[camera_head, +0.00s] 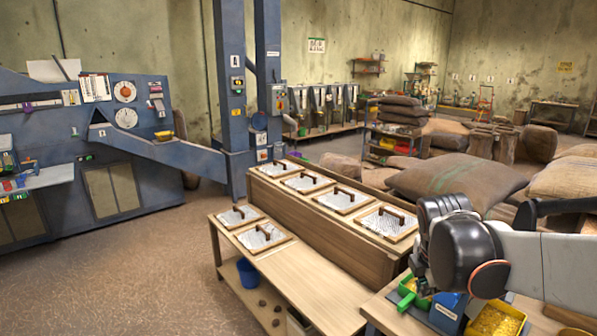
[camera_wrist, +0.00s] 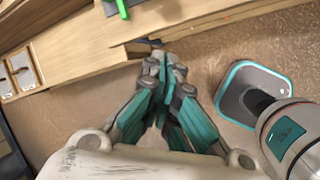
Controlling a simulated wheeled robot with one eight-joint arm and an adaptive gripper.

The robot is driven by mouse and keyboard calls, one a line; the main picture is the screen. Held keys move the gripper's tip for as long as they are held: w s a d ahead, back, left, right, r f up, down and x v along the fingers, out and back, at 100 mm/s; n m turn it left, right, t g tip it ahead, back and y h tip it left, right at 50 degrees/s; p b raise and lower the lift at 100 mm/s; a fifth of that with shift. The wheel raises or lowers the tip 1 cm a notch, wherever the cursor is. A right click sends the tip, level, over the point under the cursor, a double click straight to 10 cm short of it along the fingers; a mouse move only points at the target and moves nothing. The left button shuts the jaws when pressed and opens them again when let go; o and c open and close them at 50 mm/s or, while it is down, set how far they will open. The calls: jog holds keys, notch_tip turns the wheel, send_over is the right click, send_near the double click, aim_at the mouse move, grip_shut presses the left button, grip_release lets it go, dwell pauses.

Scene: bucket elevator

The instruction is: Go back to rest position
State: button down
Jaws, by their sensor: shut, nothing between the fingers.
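My gripper (camera_wrist: 160,65) is shut and empty in the wrist view, its fingertips together near the edge of a wooden bench. It points down toward that edge, with brown floor beyond; I cannot tell the exact gap to the wood. In the head view my arm reaches in from the right, its dark wrist above the bench with the green tray (camera_head: 412,294). The fingertips are not clearly seen there. My own base and an arm part show at the right of the wrist view.
The yellow bin (camera_head: 495,320) and blue box (camera_head: 448,312) stand below my arm. Wooden benches with handled lids (camera_head: 263,238) are left of it. Sacks (camera_head: 455,178) lie behind. A blue elevator (camera_head: 236,120) stands further left. Brown floor (camera_head: 130,265) is open at front left.

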jog(key=s+a+f+m+t+y+b, duration=0.1)
jog(key=s+a+m, duration=0.3)
jog(key=s+m, duration=0.4)
jog(key=s+a+m+t+y+b, duration=0.1)
jog(key=s+a+m+t+b, duration=0.1)
jog(key=s+a+m, duration=0.3)
jog(key=s+m, duration=0.3)
jog(key=m, duration=0.3)
jog(key=shift+a+f+y, duration=0.15)
jog(key=shift+f+y, duration=0.15)
jog(key=shift+f, duration=0.05)
